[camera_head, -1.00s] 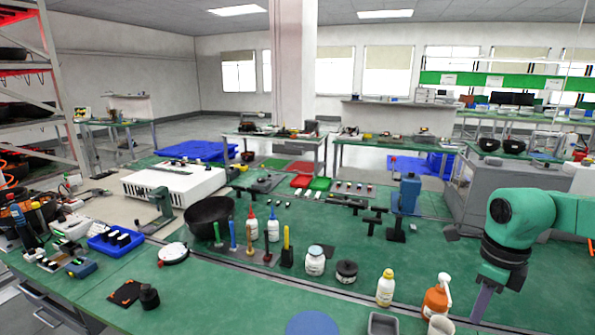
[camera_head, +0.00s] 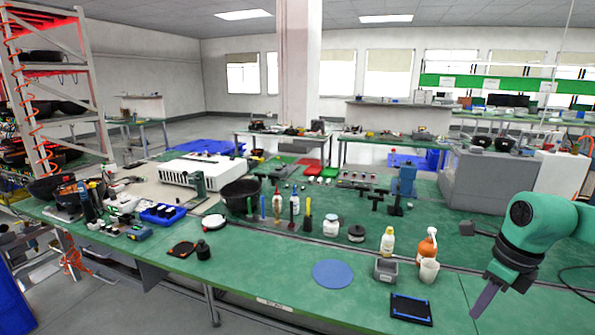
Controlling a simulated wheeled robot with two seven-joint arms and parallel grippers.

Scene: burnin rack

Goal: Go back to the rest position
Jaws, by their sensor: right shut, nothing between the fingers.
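My right gripper (camera_head: 484,300) is at the lower right of the head view, on a green and black arm that comes in from the right edge. Its fingers point down and to the left, are shut, and hold nothing. It hangs over the right part of the green workbench (camera_head: 270,272), apart from the things on it. My left gripper is not in view.
A spray bottle (camera_head: 427,246), a white cup (camera_head: 429,270), a grey bin (camera_head: 386,270) and a black-framed tray (camera_head: 411,309) stand left of my right gripper. A black bowl (camera_head: 240,196) and several tools stand mid-bench. A red-lit rack (camera_head: 85,80) is at the left.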

